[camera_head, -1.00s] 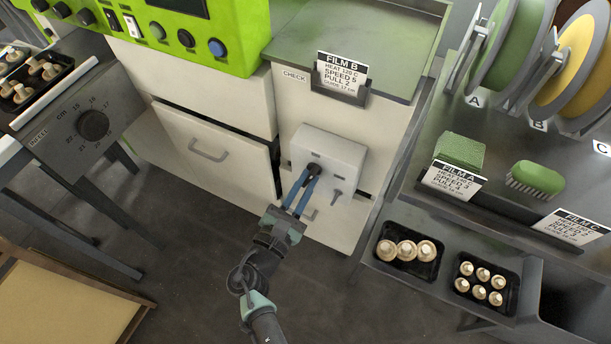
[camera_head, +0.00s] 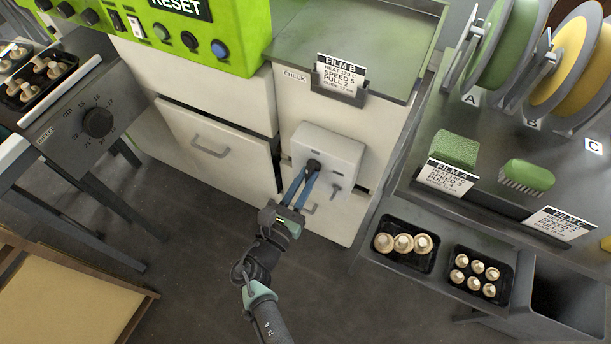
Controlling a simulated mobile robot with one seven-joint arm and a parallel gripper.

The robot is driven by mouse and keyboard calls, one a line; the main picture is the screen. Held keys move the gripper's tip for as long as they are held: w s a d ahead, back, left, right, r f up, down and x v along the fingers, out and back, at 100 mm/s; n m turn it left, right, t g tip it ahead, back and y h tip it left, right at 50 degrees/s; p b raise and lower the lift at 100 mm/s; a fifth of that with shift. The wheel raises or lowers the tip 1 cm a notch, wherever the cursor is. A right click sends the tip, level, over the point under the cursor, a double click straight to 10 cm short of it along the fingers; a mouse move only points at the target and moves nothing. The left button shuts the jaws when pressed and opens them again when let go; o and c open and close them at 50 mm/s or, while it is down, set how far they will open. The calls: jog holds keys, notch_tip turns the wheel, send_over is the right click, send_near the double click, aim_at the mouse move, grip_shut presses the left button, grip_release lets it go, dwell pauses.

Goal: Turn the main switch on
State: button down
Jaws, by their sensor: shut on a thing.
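The main switch is a dark knob (camera_head: 313,165) on the front of a pale grey box (camera_head: 343,152), which is fixed to the white cabinet front. My gripper (camera_head: 310,174) reaches up to it from below with its two blue fingers and is shut on the knob. The fingers cover part of the knob, so I cannot read its angle. The green control panel's display (camera_head: 183,8), cut by the top edge, reads RESET.
A drawer (camera_head: 215,150) stands slightly open left of the box. A FILM B card (camera_head: 340,75) is on the cabinet top. On the right are a shelf with film rolls and mushroom trays (camera_head: 405,262). A dial stand (camera_head: 97,122) is at left. Floor below my gripper is clear.

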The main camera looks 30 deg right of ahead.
jog(key=c, duration=0.9)
grip_release()
jog(key=shift+a, duration=0.1)
jog(key=shift+p+v, duration=1)
jog(key=shift+v, duration=2.4)
